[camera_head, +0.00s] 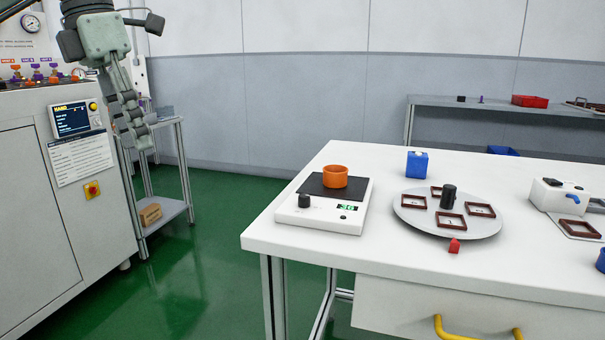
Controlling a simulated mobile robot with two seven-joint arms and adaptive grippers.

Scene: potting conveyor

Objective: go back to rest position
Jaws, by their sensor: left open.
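My left gripper (138,138) hangs at the upper left, fingers pointing down, in front of the grey machine's right edge. It is open, and I see nothing between its fingers. It is well apart from the white table (390,255), off to the table's left. My right gripper is not in view. An orange cup (335,176) stands upright on the black plate of a white scale (322,217) at the table's left.
A round grey turntable (412,215) with several brown frames and a black knob sits on the table. A blue container (417,164) stands behind it. A grey machine (30,220) with a screen stands at left, beside a small shelf (172,211). Green floor lies between.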

